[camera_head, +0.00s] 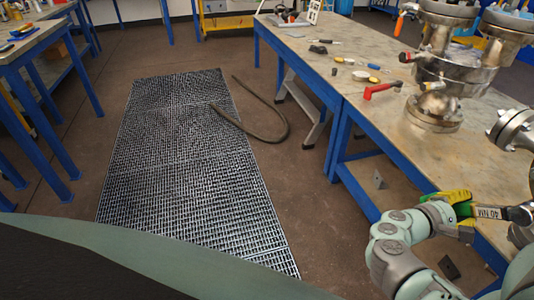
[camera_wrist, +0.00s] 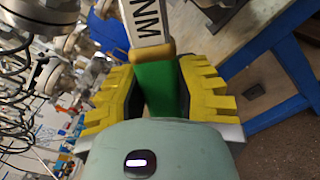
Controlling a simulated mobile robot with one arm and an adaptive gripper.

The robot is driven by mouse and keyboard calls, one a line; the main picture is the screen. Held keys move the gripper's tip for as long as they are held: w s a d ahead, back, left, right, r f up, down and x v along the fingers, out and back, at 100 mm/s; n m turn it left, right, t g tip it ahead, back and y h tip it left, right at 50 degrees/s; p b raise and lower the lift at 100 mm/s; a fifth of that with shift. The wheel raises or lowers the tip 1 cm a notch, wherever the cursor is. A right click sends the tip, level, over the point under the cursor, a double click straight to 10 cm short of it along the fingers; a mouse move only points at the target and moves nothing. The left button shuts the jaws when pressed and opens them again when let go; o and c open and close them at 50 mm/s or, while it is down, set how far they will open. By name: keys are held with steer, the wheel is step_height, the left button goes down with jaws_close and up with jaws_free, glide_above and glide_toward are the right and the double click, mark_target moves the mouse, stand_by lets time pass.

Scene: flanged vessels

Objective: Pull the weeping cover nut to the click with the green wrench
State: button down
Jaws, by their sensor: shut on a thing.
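My gripper (camera_head: 460,207) is at the lower right of the head view, beside the workbench edge. Its yellow-padded fingers, also in the wrist view (camera_wrist: 157,88), are shut around the green handle of the wrench (camera_wrist: 153,80). A steel flanged vessel (camera_head: 455,68) stands on the bench, and another flanged part (camera_head: 513,130) is cut by the right edge. I cannot make out the weeping cover nut or whether the wrench touches it.
The workbench (camera_head: 350,50) has blue legs and carries a red-handled tool (camera_head: 382,90) and small loose items. A floor grating (camera_head: 185,160) and a dark hose (camera_head: 285,125) lie left of it. Another bench (camera_head: 30,40) stands at far left.

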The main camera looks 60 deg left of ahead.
steer(key=shift+w+r, duration=0.1)
steer(key=shift+w, duration=0.25)
steer(key=shift+x, duration=0.8)
steer(key=shift+w, duration=0.15)
steer(key=shift+b, duration=0.3)
steer(key=s+a+r+m+b, duration=0.4)
steer(key=r+m+b, duration=0.1)
steer(key=m, duration=0.1)
steer(key=shift+a+r, duration=0.25)
stand_by(0.5)
